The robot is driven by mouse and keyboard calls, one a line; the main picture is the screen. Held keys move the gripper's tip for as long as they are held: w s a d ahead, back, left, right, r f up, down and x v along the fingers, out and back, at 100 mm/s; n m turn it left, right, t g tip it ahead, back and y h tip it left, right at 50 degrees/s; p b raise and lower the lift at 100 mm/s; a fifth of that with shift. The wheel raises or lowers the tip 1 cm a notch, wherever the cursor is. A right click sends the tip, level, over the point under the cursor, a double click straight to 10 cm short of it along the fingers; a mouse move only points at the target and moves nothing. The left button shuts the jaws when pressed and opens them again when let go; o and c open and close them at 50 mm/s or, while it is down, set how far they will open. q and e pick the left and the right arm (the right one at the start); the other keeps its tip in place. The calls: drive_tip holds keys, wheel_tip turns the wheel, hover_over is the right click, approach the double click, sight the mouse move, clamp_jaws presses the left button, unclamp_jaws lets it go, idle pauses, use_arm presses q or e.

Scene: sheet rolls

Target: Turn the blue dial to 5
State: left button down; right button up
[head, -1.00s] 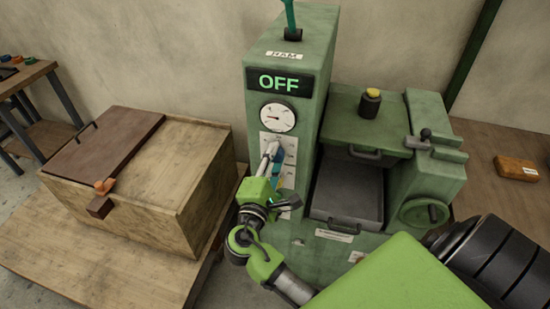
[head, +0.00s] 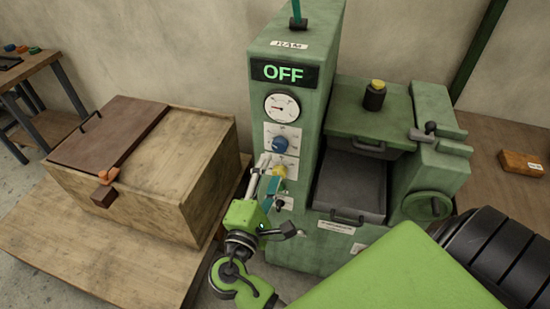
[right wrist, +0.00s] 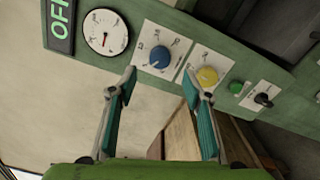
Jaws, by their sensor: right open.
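The blue dial (head: 280,145) sits on a white scale plate on the front of the green machine, below the round gauge and above a yellow dial (head: 279,171). In the right wrist view the blue dial (right wrist: 160,57) lies beyond and between the fingertips; its pointer and numbers are too small to read surely. My right gripper (head: 265,172) is open, its teal-padded fingers apart and empty, below the blue dial and in front of the yellow one. In the wrist view one fingertip of my right gripper (right wrist: 160,82) overlaps the yellow dial's edge. My left gripper is out of view.
The machine's display (head: 284,73) reads OFF, above the gauge (head: 282,107). A green button (right wrist: 236,87) and a black switch (right wrist: 263,99) are beside the yellow dial. A wooden box (head: 190,200) stands left; a handwheel (head: 427,206) is at right.

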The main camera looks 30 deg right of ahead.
drive_tip(key=shift+v, duration=1.5)
wheel_tip(320, 180, down, 17)
drive_tip(key=w+a+n+g+y, duration=0.1)
drive_tip(key=w+a+n+y, duration=0.15)
drive_tip(key=y, duration=0.25)
drive_tip(key=s+a+f+g+y, duration=0.1)
drive_tip(key=s+f+g+y, duration=0.15)
drive_tip(key=f, duration=0.65)
drive_tip(key=s+a+f+g+y, duration=0.1)
drive_tip(key=s+f, duration=0.3)
drive_tip(key=f, duration=0.6)
drive_tip(key=s+f+m+g+y, duration=0.3)
drive_tip(key=s+f+g, duration=0.1)
drive_tip(key=s+f, duration=0.95)
drive_tip(key=s+d+f+m+g+y, duration=0.1)
drive_tip(key=s+f+m, duration=0.3)
drive_tip(key=s, duration=0.5)
drive_tip(key=s+d+f+m+g+y, duration=0.1)
drive_tip(key=s+d+f+m, duration=0.3)
drive_tip(key=s, duration=0.5)
drive_tip(key=shift+f+m, duration=0.45)
drive_tip(key=shift+f, duration=0.15)
